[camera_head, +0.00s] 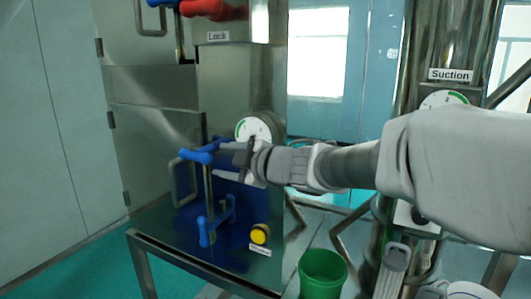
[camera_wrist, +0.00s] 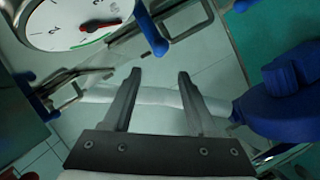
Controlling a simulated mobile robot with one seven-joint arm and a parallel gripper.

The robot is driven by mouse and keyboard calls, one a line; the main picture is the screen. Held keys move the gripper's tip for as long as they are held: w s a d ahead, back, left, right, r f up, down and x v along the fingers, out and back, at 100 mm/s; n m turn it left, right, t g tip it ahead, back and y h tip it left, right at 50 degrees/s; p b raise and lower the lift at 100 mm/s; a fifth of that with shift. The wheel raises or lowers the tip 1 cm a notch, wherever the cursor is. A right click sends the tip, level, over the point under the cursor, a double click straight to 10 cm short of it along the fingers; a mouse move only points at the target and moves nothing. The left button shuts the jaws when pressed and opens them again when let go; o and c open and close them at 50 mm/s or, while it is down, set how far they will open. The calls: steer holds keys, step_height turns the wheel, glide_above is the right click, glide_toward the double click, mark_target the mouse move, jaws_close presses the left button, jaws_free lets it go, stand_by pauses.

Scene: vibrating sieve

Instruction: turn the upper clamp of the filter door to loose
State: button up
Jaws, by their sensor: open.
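The upper clamp (camera_head: 203,152) is a blue T-shaped handle on the front of the cabinet, beside a metal pull handle. A matching blue lower clamp (camera_head: 216,220) sits below it at the other end of a dark vertical rod. My gripper (camera_head: 226,161) is open and empty, just right of the upper clamp, reaching in from the right. In the wrist view its two fingers (camera_wrist: 158,78) are apart with nothing between them. A blue handle piece (camera_wrist: 150,30) shows beyond them, and a larger blue part (camera_wrist: 285,100) lies to the right; I cannot tell which clamp each belongs to.
A round dial (camera_head: 254,128) is just above my gripper; a dial also fills the upper left of the wrist view (camera_wrist: 80,22). A yellow knob (camera_head: 260,234) is below. A red handle (camera_head: 203,8) is at the top. A green bin (camera_head: 322,274) stands lower right.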

mark_target(200, 157)
steer(key=x, duration=1.4)
steer(key=shift+w+f, duration=0.1)
steer(key=shift+w, duration=0.15)
jaws_close()
